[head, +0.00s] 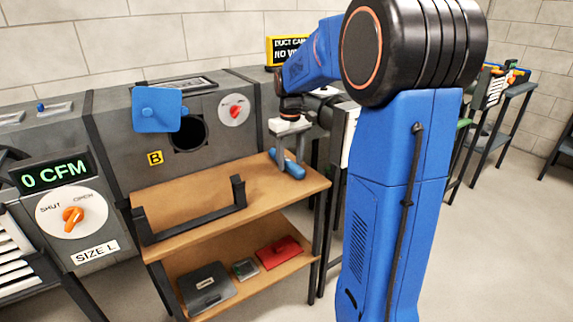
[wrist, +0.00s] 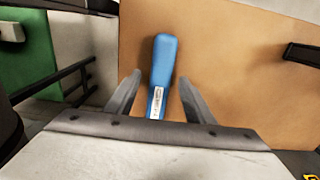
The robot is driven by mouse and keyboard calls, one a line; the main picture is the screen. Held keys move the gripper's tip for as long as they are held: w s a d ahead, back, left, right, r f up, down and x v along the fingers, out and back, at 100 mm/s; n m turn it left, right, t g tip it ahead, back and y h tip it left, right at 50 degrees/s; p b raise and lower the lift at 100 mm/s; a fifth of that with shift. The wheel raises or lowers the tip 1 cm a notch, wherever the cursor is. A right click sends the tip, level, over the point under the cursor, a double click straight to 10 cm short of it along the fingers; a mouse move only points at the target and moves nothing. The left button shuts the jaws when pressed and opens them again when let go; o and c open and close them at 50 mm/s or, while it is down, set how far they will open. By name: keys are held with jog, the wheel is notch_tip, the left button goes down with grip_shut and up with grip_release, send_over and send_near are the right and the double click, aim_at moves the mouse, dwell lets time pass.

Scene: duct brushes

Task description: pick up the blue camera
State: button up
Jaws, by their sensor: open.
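The blue camera is a small blue rounded bar (head: 287,165) lying on the upper wooden shelf near its right end. In the wrist view the blue camera (wrist: 164,62) has a white label on its near part and lies lengthwise between the finger lines. My gripper (head: 288,158) is over it, pointing down. In the wrist view my gripper (wrist: 155,90) is open, with one finger on each side of the blue camera and visible gaps. Whether the fingertips reach the shelf is hard to tell. The near end of the camera is hidden behind the gripper body.
A black bracket rack (head: 195,225) stands on the wooden shelf (head: 255,205) left of the camera. A grey case (head: 205,288) and a red item (head: 280,252) lie on the lower shelf. A duct with an open round port and blue flap (head: 157,109) stands behind.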

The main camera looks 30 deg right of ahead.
aim_at(290, 162)
grip_shut()
notch_tip(290, 162, up, 15)
dwell(1.2)
